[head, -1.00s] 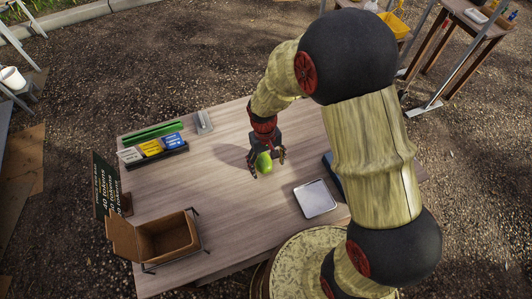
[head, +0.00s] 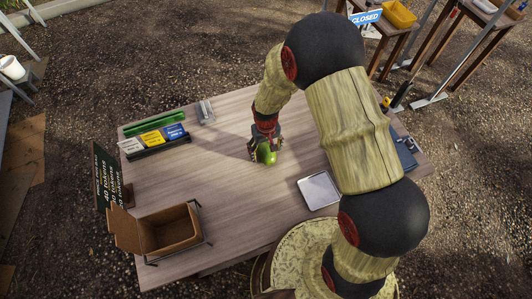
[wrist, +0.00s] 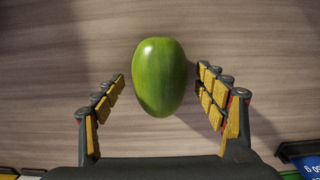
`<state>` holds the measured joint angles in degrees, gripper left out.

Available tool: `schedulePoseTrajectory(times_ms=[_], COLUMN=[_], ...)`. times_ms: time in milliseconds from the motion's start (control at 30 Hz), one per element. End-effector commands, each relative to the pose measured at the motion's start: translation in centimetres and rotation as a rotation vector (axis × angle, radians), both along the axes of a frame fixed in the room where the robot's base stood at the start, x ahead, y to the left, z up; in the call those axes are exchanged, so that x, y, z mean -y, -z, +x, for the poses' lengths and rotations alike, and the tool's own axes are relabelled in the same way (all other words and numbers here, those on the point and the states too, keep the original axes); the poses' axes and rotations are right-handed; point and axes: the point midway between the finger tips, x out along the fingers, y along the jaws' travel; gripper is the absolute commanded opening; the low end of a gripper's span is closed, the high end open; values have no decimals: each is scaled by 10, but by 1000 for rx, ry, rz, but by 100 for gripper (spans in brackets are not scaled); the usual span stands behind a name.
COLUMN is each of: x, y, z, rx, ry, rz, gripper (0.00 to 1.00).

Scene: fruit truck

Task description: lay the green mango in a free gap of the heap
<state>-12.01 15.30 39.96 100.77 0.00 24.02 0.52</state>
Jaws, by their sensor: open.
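The green mango (head: 266,155) rests on the wooden table, left of the metal tray. In the wrist view the mango (wrist: 159,78) lies between the fingers, its rounder end toward the palm. My gripper (head: 266,150) is open and points down over the mango, with a finger on each side of it. In the wrist view my gripper (wrist: 161,76) shows gaps between both fingers and the mango. No heap of fruit shows in these views.
An open cardboard box (head: 167,232) stands at the table's front left. A metal tray (head: 319,190) lies to the right of the mango. Coloured cards in a holder (head: 155,146) and a green object (head: 152,129) are at the back left.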

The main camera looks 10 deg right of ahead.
Motion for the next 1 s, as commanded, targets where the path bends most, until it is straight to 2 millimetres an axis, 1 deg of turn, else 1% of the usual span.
schedulePoseTrajectory(times_ms=[67,267,900,1000], x=[0,0,0,0], y=[4,4,3,3], z=[1,1,0,1], rx=[1,1,1,2], ry=[0,0,0,0], rz=[0,0,0,0], gripper=[72,71,34,32])
